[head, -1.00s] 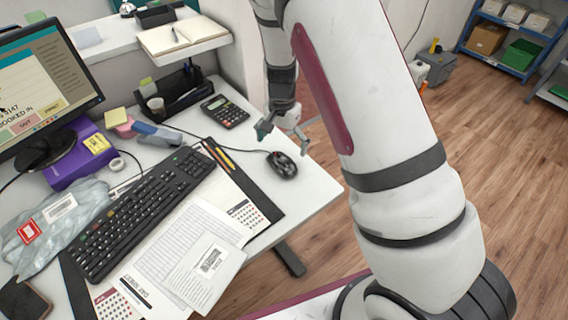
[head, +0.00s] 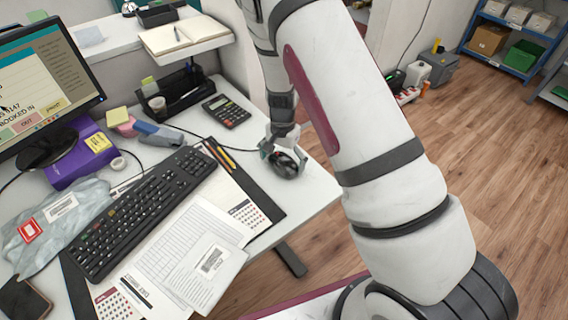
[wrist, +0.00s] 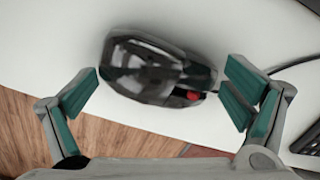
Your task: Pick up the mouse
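The black computer mouse (head: 286,165) lies on the white desk near its right edge, with its cable running back to the left. In the wrist view the mouse (wrist: 155,70) lies between and slightly beyond my gripper's two green-padded fingers. My gripper (head: 282,155) is right over the mouse in the head view and partly hides it. In the wrist view my gripper (wrist: 163,95) is open, with a gap showing between the left finger and the mouse; the right finger is close to the mouse's end.
A black keyboard (head: 140,210) lies on the desk mat left of the mouse. A calculator (head: 227,110) and a black organiser tray (head: 178,92) stand behind. The desk's right edge (head: 325,205) is close to the mouse, with wooden floor beyond.

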